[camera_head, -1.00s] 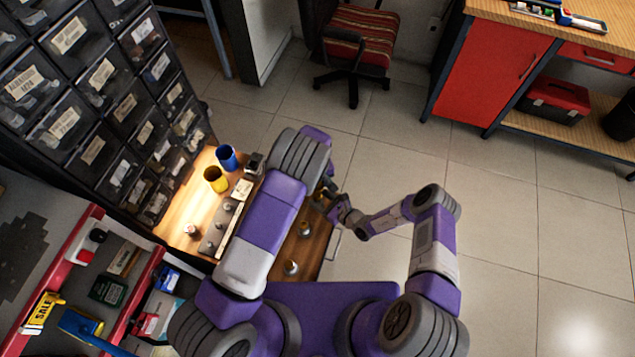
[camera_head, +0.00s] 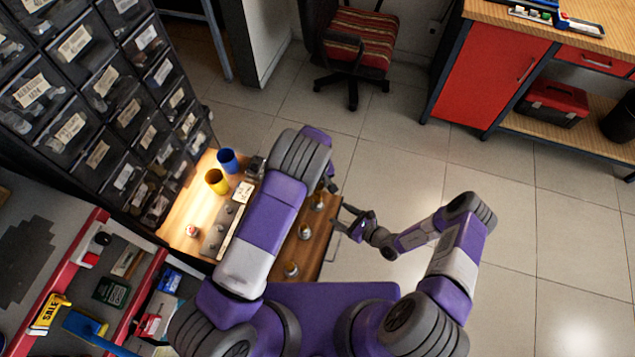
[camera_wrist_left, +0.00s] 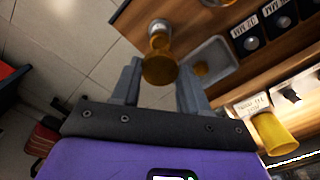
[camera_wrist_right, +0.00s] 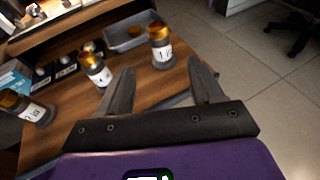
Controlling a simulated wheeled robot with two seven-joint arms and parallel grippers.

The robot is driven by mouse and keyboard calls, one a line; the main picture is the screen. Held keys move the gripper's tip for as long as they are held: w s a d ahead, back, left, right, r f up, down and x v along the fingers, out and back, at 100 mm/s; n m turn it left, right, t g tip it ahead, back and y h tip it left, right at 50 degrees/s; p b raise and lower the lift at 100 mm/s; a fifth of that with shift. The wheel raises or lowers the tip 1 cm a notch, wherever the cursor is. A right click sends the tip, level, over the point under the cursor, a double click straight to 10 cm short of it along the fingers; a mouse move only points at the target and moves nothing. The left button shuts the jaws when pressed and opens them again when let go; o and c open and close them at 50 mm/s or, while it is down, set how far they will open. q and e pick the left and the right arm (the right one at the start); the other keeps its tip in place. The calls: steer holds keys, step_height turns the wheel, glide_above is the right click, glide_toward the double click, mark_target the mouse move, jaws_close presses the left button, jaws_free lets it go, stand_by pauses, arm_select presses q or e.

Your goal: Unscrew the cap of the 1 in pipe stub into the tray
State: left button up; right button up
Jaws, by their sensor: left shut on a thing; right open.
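The pipe stub (camera_wrist_right: 162,52) with a label starting with 1 stands upright on the bench, its brass-coloured top clear in the right wrist view. My left gripper (camera_wrist_left: 159,74) is shut on a brass-coloured cap (camera_wrist_left: 160,70). The stub (camera_wrist_left: 158,30) shows beyond that cap; the gap between them is hard to judge. My forearm hides most of the left hand in the head view. The grey tray (camera_wrist_right: 115,46) sits behind the stub, with a round brass-coloured thing (camera_wrist_right: 135,32) in it. My right gripper (camera_head: 345,216) is open and empty beside the stub; its fingers (camera_wrist_right: 160,82) show apart.
Two other capped stubs (camera_wrist_right: 96,70) (camera_wrist_right: 35,108) stand on the bench in front of the tray. A yellow cup (camera_head: 215,181) and a blue cup (camera_head: 228,161) stand further back, near the drawer rack (camera_head: 110,110).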

steer(key=shift+s+d+r, duration=0.2)
steer(key=shift+s+d, duration=0.3)
